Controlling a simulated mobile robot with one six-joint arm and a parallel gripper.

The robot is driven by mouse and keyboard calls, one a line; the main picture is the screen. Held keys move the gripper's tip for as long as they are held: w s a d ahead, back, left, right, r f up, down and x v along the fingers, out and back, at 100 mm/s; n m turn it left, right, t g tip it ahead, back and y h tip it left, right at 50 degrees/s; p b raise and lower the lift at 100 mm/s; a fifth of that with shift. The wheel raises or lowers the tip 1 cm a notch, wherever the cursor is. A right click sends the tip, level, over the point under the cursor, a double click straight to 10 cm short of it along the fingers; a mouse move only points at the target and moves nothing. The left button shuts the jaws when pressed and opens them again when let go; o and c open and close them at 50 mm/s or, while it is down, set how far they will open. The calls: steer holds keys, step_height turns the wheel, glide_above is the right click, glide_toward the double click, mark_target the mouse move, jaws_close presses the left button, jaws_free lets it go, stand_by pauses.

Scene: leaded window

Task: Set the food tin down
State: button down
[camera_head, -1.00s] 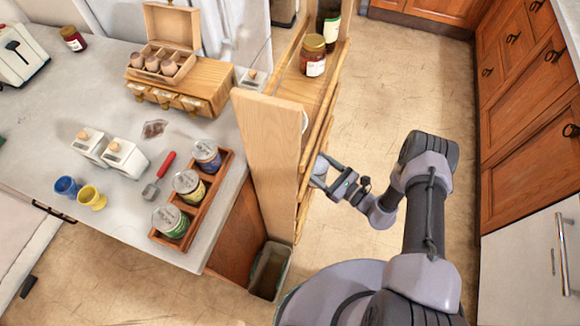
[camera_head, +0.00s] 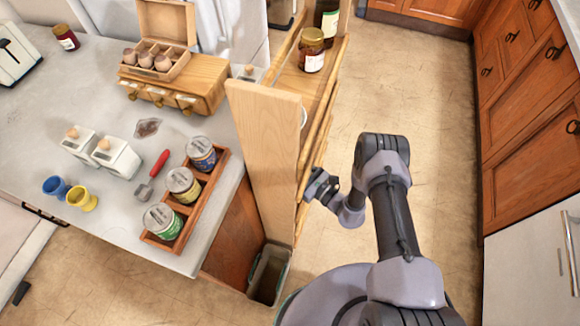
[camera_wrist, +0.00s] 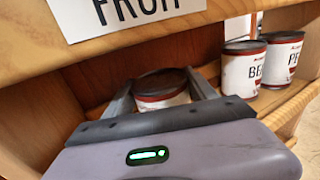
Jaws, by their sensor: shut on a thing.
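The food tin (camera_wrist: 162,90) has a dark top, a red band and a pale label. It sits between the two fingers of my gripper (camera_wrist: 160,82), which is shut on it inside a wooden shelf unit. Its lower part is hidden behind my gripper, so I cannot tell whether it touches the shelf board. In the head view my gripper (camera_head: 318,187) reaches into the right side of the wooden shelf unit (camera_head: 268,150), and the tin is hidden there. Two similar tins stand on the board to the right, one marked "BE" (camera_wrist: 243,70) and one marked "PE" (camera_wrist: 285,60).
A "FRUIT" sign (camera_wrist: 125,12) is on the board edge above my gripper. A jar (camera_head: 312,50) stands on the unit's upper shelf. A bin (camera_head: 268,272) is at its foot. The floor (camera_head: 425,130) to the right is clear.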

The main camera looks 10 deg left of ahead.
steer(key=c, duration=0.7)
jaws_free()
steer(key=shift+f, duration=0.15)
steer(key=o, duration=0.4)
steer(key=shift+r, duration=0.2)
steer(key=p+v, duration=0.2)
steer(key=v, duration=1)
steer(key=shift+p, duration=0.4)
steer(key=shift+d+f, duration=0.1)
steer(key=shift+d, duration=0.05)
